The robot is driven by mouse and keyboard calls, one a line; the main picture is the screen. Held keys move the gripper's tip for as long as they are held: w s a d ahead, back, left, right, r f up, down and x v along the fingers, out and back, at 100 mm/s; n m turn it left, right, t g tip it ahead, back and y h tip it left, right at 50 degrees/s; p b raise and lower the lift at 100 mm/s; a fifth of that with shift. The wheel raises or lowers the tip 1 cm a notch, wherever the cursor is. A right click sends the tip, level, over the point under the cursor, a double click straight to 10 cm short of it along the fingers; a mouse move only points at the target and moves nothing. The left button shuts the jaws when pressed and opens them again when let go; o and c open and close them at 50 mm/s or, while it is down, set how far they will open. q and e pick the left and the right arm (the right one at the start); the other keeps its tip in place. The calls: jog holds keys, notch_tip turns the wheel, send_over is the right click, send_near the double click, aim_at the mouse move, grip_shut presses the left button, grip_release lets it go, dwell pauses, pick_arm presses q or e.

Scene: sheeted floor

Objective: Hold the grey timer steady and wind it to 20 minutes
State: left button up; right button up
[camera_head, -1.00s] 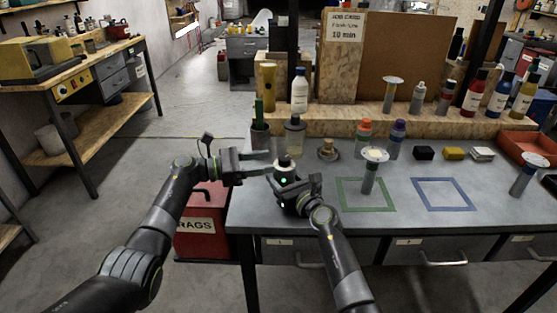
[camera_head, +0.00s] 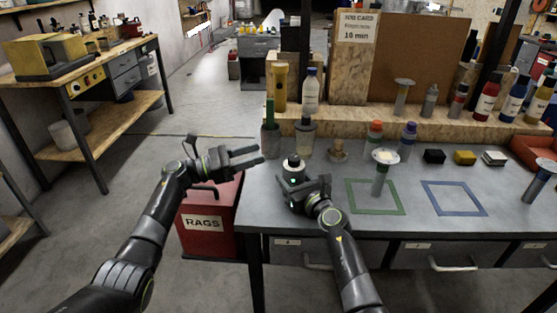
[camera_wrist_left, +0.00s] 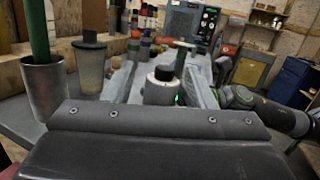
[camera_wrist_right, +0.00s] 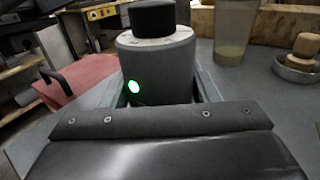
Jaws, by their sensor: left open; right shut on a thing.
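The grey timer (camera_head: 292,176) is a short upright cylinder with a black knob and a pale dial ring on top. It stands near the left edge of the grey workbench (camera_head: 330,222). My right gripper (camera_head: 299,184) is shut around its body, and a green light glows on its side in the right wrist view (camera_wrist_right: 155,80). My left gripper (camera_head: 261,154) is open and empty, left of the timer and apart from it. In the left wrist view the timer (camera_wrist_left: 159,93) shows beyond and between the open fingers. The dial marks are too small to read.
A job card (camera_head: 359,25) on the back board reads "10 min". Behind the timer stand a pen cup (camera_head: 270,142), a lidded jar (camera_head: 305,140) and a wood-knobbed item (camera_head: 338,152). A disc-topped post (camera_head: 380,180) stands at the green square. A red rags bin (camera_head: 210,218) is left of the bench.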

pick_arm(q)
notch_tip(320, 180, up, 6)
jog(key=w+a+r+n+t+y, duration=0.1)
jog(key=a+n+t, duration=0.1)
jog(key=n+t, duration=0.95)
jog(key=n+g+y, duration=0.3)
jog(key=n+y, duration=0.6)
jog(key=n, duration=2.3)
send_near(291, 161)
jog(key=shift+m+t, duration=0.25)
jog(key=x, duration=1.1)
jog(key=shift+w+d+f, duration=0.2)
jog(key=shift+d+f, duration=0.05)
jog(key=c, duration=0.9)
